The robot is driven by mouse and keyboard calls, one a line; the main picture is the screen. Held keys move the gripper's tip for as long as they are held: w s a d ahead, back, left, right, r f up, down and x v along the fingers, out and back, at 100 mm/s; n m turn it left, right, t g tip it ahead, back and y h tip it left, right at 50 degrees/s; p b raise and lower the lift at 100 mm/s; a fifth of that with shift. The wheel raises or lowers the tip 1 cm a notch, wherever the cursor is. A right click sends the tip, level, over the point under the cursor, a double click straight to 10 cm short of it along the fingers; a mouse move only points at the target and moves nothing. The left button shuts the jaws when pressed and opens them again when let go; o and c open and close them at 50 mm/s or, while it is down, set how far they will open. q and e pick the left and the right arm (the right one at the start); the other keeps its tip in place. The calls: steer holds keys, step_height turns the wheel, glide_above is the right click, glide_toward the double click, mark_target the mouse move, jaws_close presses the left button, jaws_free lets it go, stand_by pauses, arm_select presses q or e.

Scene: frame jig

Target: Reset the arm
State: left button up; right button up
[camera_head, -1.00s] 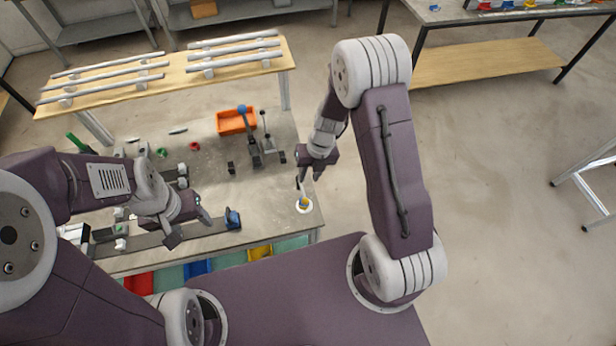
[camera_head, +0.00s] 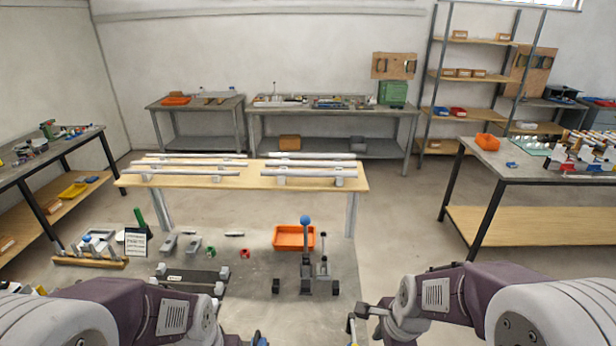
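Both my arms are drawn back low in the picture. My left gripper (camera_head: 248,341) is mostly cut off by the bottom edge, left of centre, and its fingers are hard to make out. My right gripper (camera_head: 361,320) is at the bottom, right of centre, near the bench's front right part. A small blue and yellow item shows beside its fingers; I cannot tell whether it is held or whether the fingers are apart.
The grey bench (camera_head: 262,270) holds an orange tray (camera_head: 294,238), an upright clamp with a blue knob (camera_head: 306,255), a dark jig bar (camera_head: 188,276) and a small sign (camera_head: 137,242). Metal bars (camera_head: 310,164) lie on a wooden shelf (camera_head: 240,181) behind. Open floor (camera_head: 405,230) lies right.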

steer(key=s+n, duration=0.1)
steer(key=n, duration=0.4)
steer(key=s+d+f+n, duration=0.1)
steer(key=s+n, duration=0.1)
steer(key=n, duration=0.4)
steer(key=s+n+g, duration=0.1)
steer(key=n, duration=0.5)
steer(key=shift+s+d+f+h, duration=0.25)
steer(key=shift+s+d+h, duration=0.05)
steer(key=shift+s+d, duration=0.05)
